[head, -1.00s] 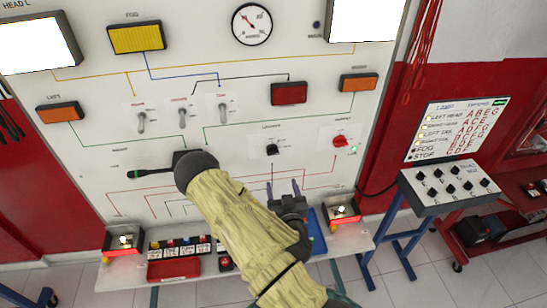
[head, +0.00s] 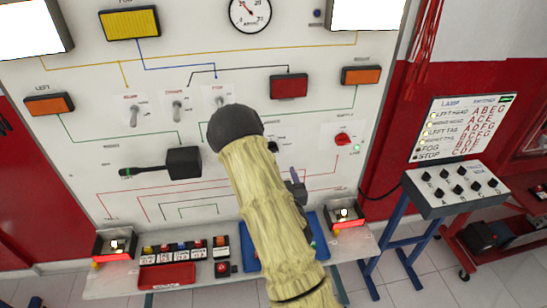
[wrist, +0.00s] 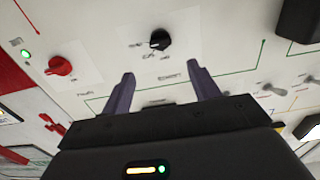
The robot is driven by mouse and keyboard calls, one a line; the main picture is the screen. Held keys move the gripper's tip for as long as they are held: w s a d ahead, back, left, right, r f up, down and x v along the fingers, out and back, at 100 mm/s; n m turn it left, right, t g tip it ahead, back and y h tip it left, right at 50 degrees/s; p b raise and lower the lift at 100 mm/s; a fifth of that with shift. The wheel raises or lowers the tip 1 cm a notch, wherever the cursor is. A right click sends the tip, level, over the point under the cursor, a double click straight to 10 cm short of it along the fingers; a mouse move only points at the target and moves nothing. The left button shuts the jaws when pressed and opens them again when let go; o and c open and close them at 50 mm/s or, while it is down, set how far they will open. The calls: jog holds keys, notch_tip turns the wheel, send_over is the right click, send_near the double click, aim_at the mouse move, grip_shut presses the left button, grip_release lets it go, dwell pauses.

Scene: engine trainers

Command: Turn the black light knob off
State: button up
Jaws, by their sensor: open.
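The black light knob (wrist: 160,40) is on the white panel, seen in the wrist view just beyond and roughly between my fingertips. In the head view only part of the black knob (head: 272,147) shows beside my sleeved arm. My gripper (wrist: 164,82) is open and empty, its two purple fingers apart and pointing at the panel. It does not touch the knob. In the head view my gripper (head: 296,180) is mostly hidden behind the arm, below and right of the knob.
A red knob (head: 341,140) is on the panel to the right; it also shows in the wrist view (wrist: 60,66). Several toggle switches (head: 177,110) are up and left. A black stalk lever (head: 182,163) juts out at left. A shelf with small boxes (head: 180,250) runs below.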

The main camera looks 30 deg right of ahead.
jog(key=p+x, duration=0.2)
jog(key=x, duration=0.9)
jog(key=shift+w, duration=0.3)
jog(key=shift+f, duration=0.1)
jog(key=shift+w, duration=0.1)
jog(key=shift+c, duration=1.1)
jog(key=c, duration=0.8)
jog(key=shift+o, duration=0.2)
